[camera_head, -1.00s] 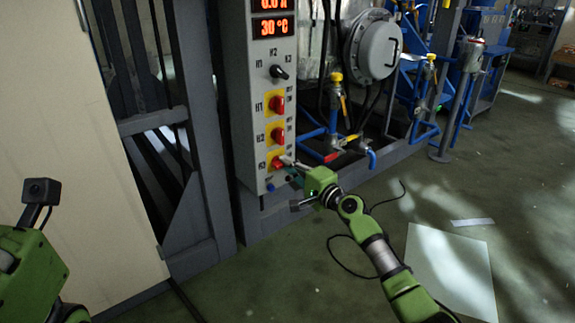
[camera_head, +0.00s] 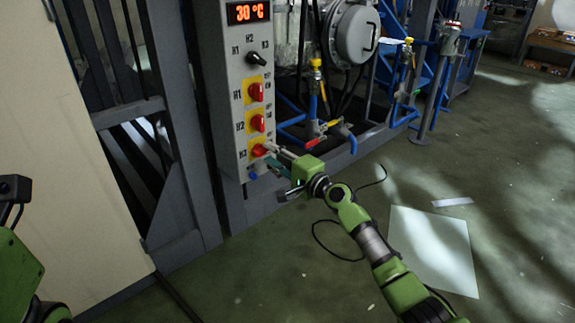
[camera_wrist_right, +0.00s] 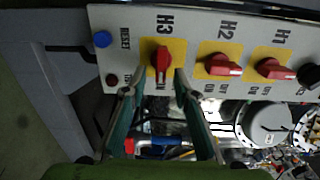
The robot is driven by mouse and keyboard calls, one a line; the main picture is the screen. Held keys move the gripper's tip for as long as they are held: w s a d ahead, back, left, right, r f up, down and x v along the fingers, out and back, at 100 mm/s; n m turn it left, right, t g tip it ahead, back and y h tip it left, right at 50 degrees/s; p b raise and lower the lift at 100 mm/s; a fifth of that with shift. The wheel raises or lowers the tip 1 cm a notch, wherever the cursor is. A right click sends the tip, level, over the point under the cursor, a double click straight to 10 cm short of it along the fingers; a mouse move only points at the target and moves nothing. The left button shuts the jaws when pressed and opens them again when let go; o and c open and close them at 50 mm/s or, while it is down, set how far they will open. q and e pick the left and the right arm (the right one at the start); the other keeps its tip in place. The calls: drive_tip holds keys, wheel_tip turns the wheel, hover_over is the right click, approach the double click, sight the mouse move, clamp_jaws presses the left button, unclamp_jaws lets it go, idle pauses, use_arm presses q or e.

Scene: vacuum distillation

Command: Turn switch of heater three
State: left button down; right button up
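The H3 heater switch is a red knob (camera_head: 258,150) on a yellow plate, lowest of three on the grey control panel. In the right wrist view the H3 knob (camera_wrist_right: 162,62) points down the picture, crosswise to the H2 knob (camera_wrist_right: 222,66) and H1 knob (camera_wrist_right: 276,69), which point right. My right gripper (camera_head: 269,157) is at the panel beside H3. In the wrist view its two fingers (camera_wrist_right: 157,88) are apart, with tips either side of H3's lower end; contact cannot be told. Of my left arm, only part shows at the left edge; its gripper is out of view.
A blue reset button (camera_wrist_right: 102,39) and a dark red button (camera_wrist_right: 111,79) sit close to H3. A black selector (camera_head: 257,59) and a 30 °C display (camera_head: 248,12) are higher on the panel. Pipes and valves stand to the right.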

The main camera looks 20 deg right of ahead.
drive_tip(key=v, duration=1)
drive_tip(key=shift+s, duration=0.15)
drive_tip(key=shift+r, duration=0.1)
